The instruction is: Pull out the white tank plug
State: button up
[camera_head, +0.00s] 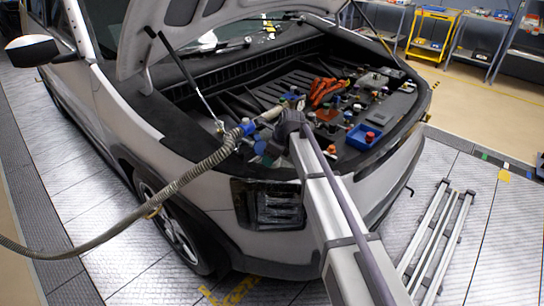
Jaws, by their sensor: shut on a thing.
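My arm reaches from the bottom right over the front of a silver car into its open engine bay. My gripper (270,143) is at the arm's far end, low among the engine parts. Its fingers are small and mostly hidden by my wrist. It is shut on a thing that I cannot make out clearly. A ribbed grey hose (190,177) comes in from the left and ends in a blue collar (247,128) close to my gripper, with a pale pipe piece (270,113) beyond. I cannot tell the white tank plug apart here.
The raised hood (180,25) and its strut (188,80) stand left of my arm. A blue tray (363,137), orange cables (323,90) and several small caps fill the bay to the right. Metal rails (437,235) lie on the floor. Shelves and a yellow cart (431,35) stand behind.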

jog(key=shift+o, duration=1.3)
jog(key=shift+c, duration=1.1)
jog(key=shift+r+p, duration=0.35)
jog(key=shift+r, duration=0.05)
jog(key=shift+r+p, duration=2.3)
jog(key=shift+p, duration=0.05)
